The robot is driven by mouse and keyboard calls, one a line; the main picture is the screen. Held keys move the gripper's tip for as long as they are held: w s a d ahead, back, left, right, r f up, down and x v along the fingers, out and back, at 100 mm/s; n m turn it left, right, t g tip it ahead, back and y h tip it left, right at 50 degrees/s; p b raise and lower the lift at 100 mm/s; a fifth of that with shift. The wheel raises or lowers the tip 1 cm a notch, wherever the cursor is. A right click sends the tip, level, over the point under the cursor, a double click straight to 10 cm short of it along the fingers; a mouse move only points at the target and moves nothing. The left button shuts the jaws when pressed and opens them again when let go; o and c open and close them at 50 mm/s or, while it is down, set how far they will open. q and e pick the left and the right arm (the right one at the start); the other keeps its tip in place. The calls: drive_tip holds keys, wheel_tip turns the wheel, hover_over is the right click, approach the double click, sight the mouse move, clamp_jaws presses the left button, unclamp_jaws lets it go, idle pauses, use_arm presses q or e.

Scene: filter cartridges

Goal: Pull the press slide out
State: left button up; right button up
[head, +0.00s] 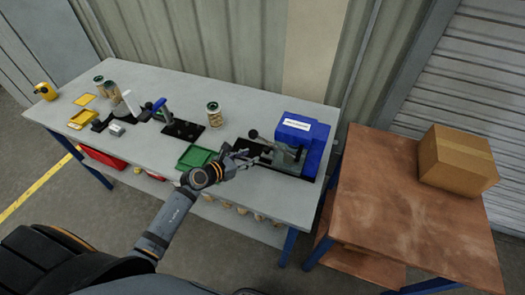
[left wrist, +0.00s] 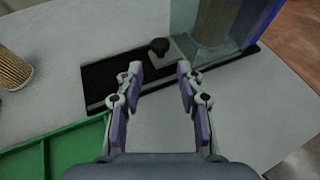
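The blue press (head: 312,138) stands at the right end of the grey workbench on a black base plate (left wrist: 105,78). In the left wrist view, a grey slide plate (left wrist: 182,53) with a round black knob (left wrist: 159,45) sits on that base, at the front of the press. My left gripper (head: 250,158) is just left of the press. In the left wrist view its fingers (left wrist: 158,70) are apart with nothing between them, and the knob lies ahead of the gap. Whether they touch the slide cannot be told. My right gripper is not in view.
A green tray (head: 196,157) lies left of the gripper. A filter cartridge (head: 214,115) stands behind it. Black fixtures and yellow items are farther left on the workbench (head: 160,82). A brown table (head: 400,190) with a cardboard box (head: 457,160) is at the right.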

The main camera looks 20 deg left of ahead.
sight(265, 150)
use_arm(q)
drive_tip(key=x, duration=0.8)
drive_tip(key=shift+w+d, duration=0.15)
drive_tip(key=shift+w, duration=0.05)
clamp_jaws()
